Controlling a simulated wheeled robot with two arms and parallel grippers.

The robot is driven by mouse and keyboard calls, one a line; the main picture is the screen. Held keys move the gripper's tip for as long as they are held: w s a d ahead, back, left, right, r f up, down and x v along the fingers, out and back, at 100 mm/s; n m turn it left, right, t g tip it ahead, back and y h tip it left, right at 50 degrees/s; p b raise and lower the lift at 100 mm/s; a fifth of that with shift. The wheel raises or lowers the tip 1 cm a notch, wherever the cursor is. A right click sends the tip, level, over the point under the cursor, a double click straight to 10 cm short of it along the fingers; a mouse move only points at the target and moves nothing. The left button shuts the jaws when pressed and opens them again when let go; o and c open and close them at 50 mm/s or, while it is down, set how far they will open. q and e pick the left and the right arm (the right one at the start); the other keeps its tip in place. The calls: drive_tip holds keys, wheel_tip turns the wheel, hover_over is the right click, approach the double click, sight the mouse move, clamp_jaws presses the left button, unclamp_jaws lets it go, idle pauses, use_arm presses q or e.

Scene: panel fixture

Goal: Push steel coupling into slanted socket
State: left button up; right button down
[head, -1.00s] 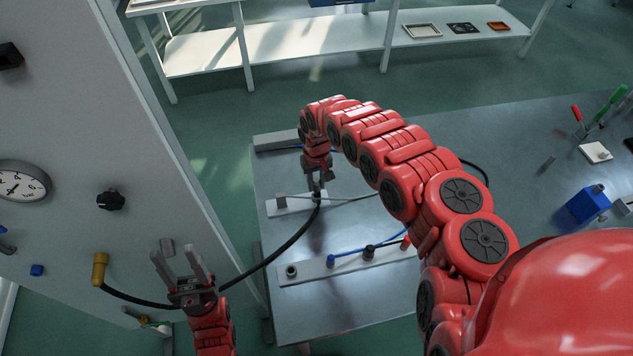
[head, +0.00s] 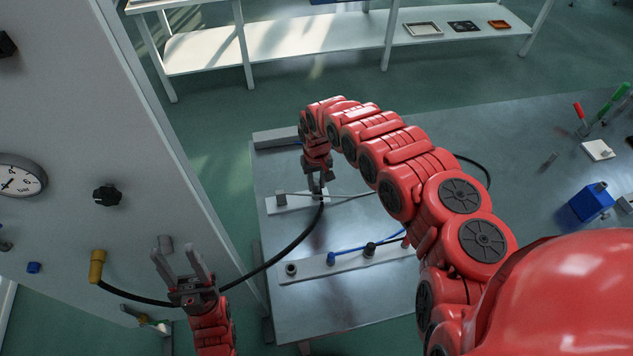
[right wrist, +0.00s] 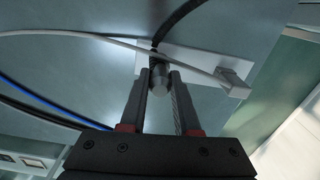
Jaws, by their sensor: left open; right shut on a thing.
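My right gripper (head: 318,190) is shut on the steel coupling (right wrist: 160,76), a short grey cylinder between its fingertips in the right wrist view. A black hose (head: 285,252) runs from the coupling's place to a brass elbow (head: 97,265) on the panel. The grip is over a white plate (head: 300,203) on the table, which carries a small grey block (head: 281,199). I cannot make out the slanted socket or tell whether the coupling touches the plate. My left gripper (head: 178,252) is open and empty in front of the panel, beside the hose.
A second plate (head: 318,269) with blue and black connectors lies nearer on the table. A thin grey cable (right wrist: 105,38) crosses close to the coupling. The grey panel (head: 95,150) with gauge (head: 20,177) and knob (head: 107,195) stands left. A blue box (head: 590,203) sits right.

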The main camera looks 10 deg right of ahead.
sight(317, 181)
drive_tip(key=shift+f+b, duration=0.55)
drive_tip(key=shift+f, duration=0.25)
drive_tip(key=c, duration=0.6)
unclamp_jaws()
drive_tip(key=shift+o, duration=0.2)
wheel_tip(317, 181, up, 9)
drive_tip(key=shift+f+b, duration=0.1)
drive_tip(key=shift+b, duration=0.85)
wheel_tip(317, 181, up, 9)
drive_tip(key=p, duration=0.3)
drive_tip(key=shift+f+p, duration=0.2)
drive_tip(key=shift+p, duration=0.15)
